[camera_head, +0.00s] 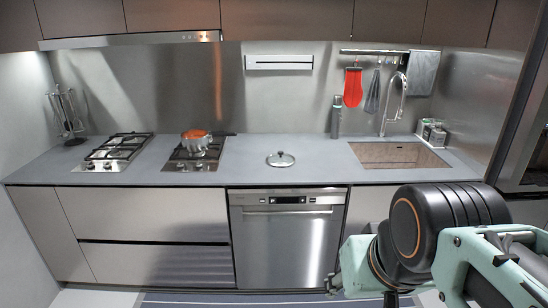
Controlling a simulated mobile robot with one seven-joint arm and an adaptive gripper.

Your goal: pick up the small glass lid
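The small glass lid (281,159) lies on the grey counter, right of the stove and above the dishwasher. It is round and clear with a metal rim and a dark knob on top. Nothing covers it. My arm fills the lower right of the view, well in front of the counter and apart from the lid. A small dark part of my gripper (333,283) seems to show at the arm's left edge, low in front of the dishwasher. The rest of it is hidden behind my arm, so its opening cannot be seen.
A pot with orange contents (196,139) sits on the right burner, left of the lid. A grey bottle (335,117) stands at the wall, and a sink (399,155) lies to the right. The counter (245,165) around the lid is clear. The dishwasher (286,240) is shut.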

